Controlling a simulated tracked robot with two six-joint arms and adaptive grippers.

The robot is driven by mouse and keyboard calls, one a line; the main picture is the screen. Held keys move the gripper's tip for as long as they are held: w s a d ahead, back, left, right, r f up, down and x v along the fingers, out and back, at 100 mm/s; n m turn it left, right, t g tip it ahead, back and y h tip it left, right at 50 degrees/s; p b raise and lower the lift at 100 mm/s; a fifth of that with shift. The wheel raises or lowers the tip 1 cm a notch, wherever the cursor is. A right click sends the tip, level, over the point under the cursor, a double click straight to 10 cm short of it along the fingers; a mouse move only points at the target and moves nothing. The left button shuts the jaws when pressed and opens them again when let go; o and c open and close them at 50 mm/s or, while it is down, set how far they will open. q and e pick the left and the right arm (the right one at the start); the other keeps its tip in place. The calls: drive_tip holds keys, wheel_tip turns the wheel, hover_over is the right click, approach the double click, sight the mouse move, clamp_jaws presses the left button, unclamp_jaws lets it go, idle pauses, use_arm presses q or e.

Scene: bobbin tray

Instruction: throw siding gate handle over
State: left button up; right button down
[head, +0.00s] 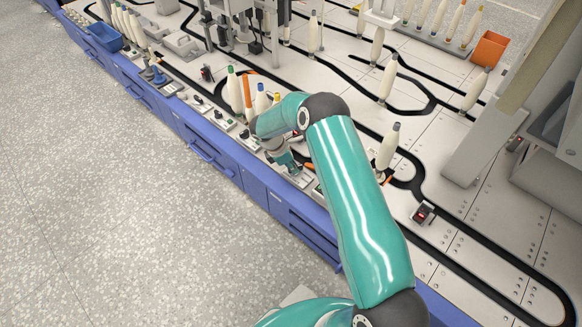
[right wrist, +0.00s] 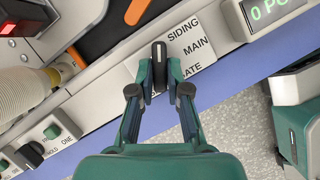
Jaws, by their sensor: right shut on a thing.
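The siding gate handle (right wrist: 160,52) is a short black lever with a light stripe, seen in the right wrist view. It stands beside a pale plate (right wrist: 199,46) lettered SIDING, MAIN and GATE. My right gripper (right wrist: 160,82) is shut on the handle, with a fingertip on each side of it. The handle's base is partly hidden by the fingers, and I cannot tell which word it is set to. In the head view my right gripper (head: 296,172) is low at the front edge of the bench, and the handle is too small to make out. My left gripper is not in view.
A knob panel (right wrist: 45,140) and a cream bobbin (right wrist: 25,88) are left of the gripper; a green-digit display (right wrist: 272,10) is at right. Several bobbins (head: 234,92) stand close by the arm. A bobbin (head: 388,146) stands to its right. Floor (head: 120,200) is clear.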

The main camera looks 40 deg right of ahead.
drive_tip(key=shift+s+d+f+m, duration=0.1)
drive_tip(key=shift+s+d+m, duration=0.15)
drive_tip(key=shift+m, duration=0.05)
drive_tip(key=shift+d+m+g+b, duration=0.15)
drive_tip(key=shift+m+g+b, duration=0.15)
drive_tip(key=shift+m+g, duration=0.1)
drive_tip(key=m+b, duration=0.1)
drive_tip(key=m, duration=0.2)
drive_tip(key=shift+f+g+y, duration=0.15)
drive_tip(key=shift+g+y, duration=0.25)
drive_tip(key=m+b, duration=0.1)
drive_tip(key=m, duration=0.1)
drive_tip(key=m+g+y+b, duration=0.1)
drive_tip(key=m, duration=0.1)
drive_tip(key=shift+m+y, duration=0.3)
drive_tip(key=shift+m+y+b, duration=0.35)
drive_tip(key=shift+m+y, duration=0.25)
drive_tip(key=shift+m, duration=0.9)
drive_tip(key=shift+s, duration=0.1)
drive_tip(key=c, duration=1.2)
unclamp_jaws()
drive_tip(key=shift+o, duration=0.3)
